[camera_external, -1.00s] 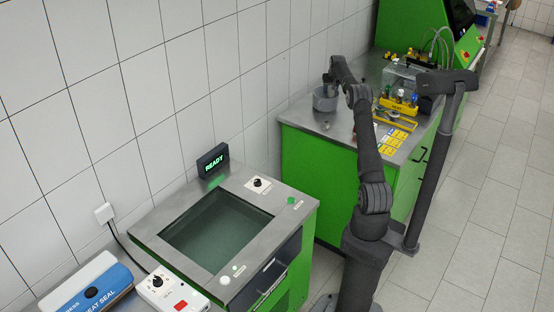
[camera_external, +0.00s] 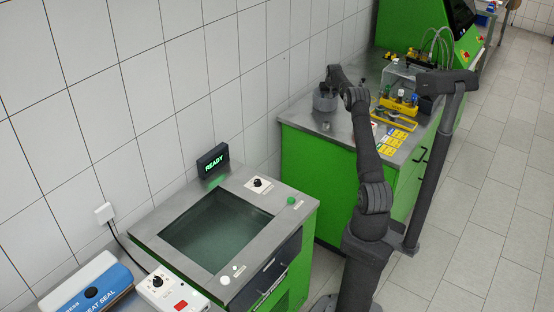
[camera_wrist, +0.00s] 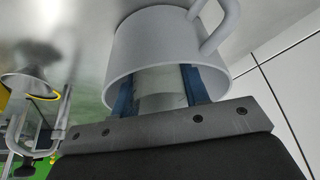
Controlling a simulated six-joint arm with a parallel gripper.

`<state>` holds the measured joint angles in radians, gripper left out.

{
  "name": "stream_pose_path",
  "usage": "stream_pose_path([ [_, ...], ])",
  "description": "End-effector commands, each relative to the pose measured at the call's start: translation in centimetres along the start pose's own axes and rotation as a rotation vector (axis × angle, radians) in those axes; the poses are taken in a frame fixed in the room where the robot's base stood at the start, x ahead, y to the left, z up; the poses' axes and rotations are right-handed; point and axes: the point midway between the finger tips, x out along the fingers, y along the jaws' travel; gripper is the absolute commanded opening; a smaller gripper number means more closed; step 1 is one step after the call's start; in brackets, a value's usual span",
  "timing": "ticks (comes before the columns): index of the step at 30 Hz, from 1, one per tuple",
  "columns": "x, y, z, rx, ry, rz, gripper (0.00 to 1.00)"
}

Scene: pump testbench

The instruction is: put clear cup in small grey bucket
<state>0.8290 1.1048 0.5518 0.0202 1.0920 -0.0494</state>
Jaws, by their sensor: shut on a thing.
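The small grey bucket (camera_external: 325,101) stands on the steel top of the green bench in the external view, near the tiled wall. It also shows in the wrist view (camera_wrist: 137,45), with its handle at the upper right. My gripper (camera_wrist: 168,88) has its blue fingers inside the bucket's mouth. They are shut on the clear cup (camera_wrist: 162,98), which shows as a pale see-through shape between them. In the external view my gripper (camera_external: 328,86) is at the bucket's top and the cup cannot be made out. Whether the cup touches the bucket's bottom is hidden.
A yellow rack with small bottles (camera_external: 399,105) stands right of the bucket. Yellow cards (camera_external: 395,138) lie on the bench top near its front. A metal funnel on a stand (camera_wrist: 30,84) shows at the left in the wrist view. The wall is close behind the bucket.

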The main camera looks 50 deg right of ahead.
Motion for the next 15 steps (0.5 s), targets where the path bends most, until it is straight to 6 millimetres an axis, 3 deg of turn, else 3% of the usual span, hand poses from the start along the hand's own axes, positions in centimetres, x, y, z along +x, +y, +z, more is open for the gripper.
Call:
stream_pose_path([
  [10,0.69,0.00,0.28,0.000,0.000,0.000,0.19],
  [11,0.70,0.00,0.30,0.000,0.000,0.000,0.45],
  [12,0.70,0.01,0.30,0.000,0.000,0.000,0.51],
  [15,0.70,0.00,0.29,0.000,0.000,0.000,0.51],
])
